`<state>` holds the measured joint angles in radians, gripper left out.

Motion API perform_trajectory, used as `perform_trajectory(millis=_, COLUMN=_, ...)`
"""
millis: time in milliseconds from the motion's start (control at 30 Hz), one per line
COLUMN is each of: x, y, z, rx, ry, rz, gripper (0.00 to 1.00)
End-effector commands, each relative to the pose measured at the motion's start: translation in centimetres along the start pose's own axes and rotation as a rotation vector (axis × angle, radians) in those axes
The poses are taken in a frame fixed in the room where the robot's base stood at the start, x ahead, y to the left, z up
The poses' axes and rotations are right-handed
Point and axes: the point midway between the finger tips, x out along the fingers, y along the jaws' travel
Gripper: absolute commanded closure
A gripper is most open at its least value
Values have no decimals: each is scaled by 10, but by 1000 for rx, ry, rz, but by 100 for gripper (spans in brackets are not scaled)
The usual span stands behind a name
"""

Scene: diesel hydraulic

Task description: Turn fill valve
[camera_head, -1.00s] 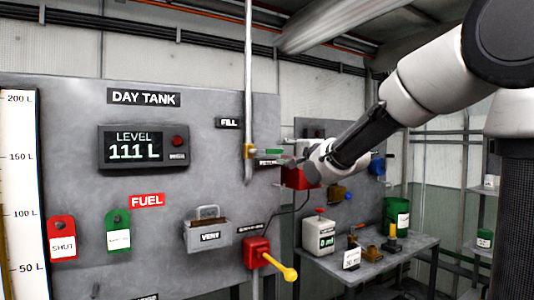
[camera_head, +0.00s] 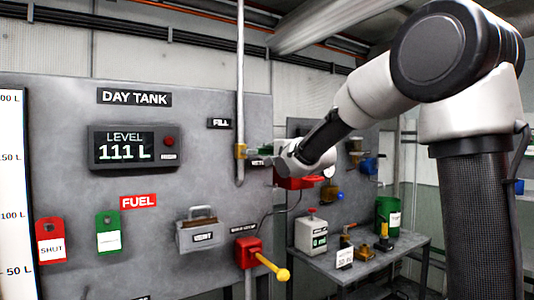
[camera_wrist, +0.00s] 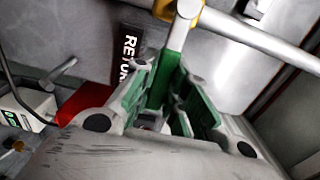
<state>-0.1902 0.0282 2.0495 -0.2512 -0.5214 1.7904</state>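The fill valve (camera_head: 240,151) is a brass body on the vertical pipe, just below the FILL label. Its green lever (camera_head: 258,150) points to the right, roughly level. In the wrist view the green lever (camera_wrist: 176,48) comes down from the valve at the top and reaches in between my fingers. My gripper (camera_wrist: 172,98) has green-padded fingers standing apart, one on each side of the lever, with gaps visible. In the head view my gripper (camera_head: 276,152) is at the lever's right end; its fingertips are too small there to read. The level display (camera_head: 134,147) reads 111 L.
A red box (camera_head: 294,182) is just below my gripper. A red switch with a yellow handle (camera_head: 262,257) juts out lower on the panel. A bench (camera_head: 385,268) at right holds a white canister (camera_head: 311,235) and a green can (camera_head: 390,213). A RETURN label (camera_wrist: 127,58) lies close by the lever.

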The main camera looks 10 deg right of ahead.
Motion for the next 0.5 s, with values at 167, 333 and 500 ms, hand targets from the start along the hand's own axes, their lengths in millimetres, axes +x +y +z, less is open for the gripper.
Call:
perform_trajectory(millis=167, x=0, y=1, z=0, rx=0, ry=0, rz=1, gripper=100)
perform_trajectory(millis=333, x=0, y=0, z=0, rx=-10, ry=0, rz=1, gripper=100)
perform_trajectory(millis=500, x=0, y=-4, z=-1, rx=-62, ry=0, rz=1, gripper=100)
